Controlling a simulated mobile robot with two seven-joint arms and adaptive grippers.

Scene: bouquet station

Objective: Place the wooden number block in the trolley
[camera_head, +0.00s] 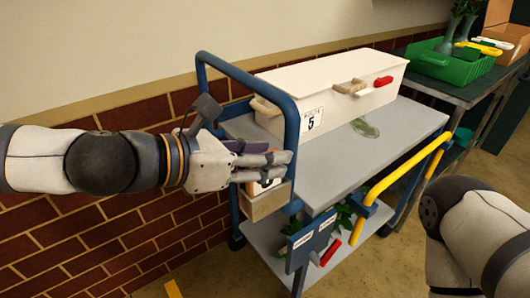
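My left gripper (277,165) reaches in from the left, at the blue-framed left end of the grey trolley (385,150). Its fingers lie across a pale wooden block (262,208) with a dark mark, partly hidden by the fingers. The block shows at the trolley's left end, below the top shelf's level. Whether the fingers are shut on it cannot be told from this view. A long white box (330,95) with a "5" label stands on the top shelf. My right arm shows at lower right, but its gripper is out of view.
A blue upright rail (291,110) borders the trolley's left end. A clear greenish object (365,128) lies on the top shelf, whose front is bare. Greenery and a red-handled item (331,252) are below. A green crate (450,66) stands on the far table.

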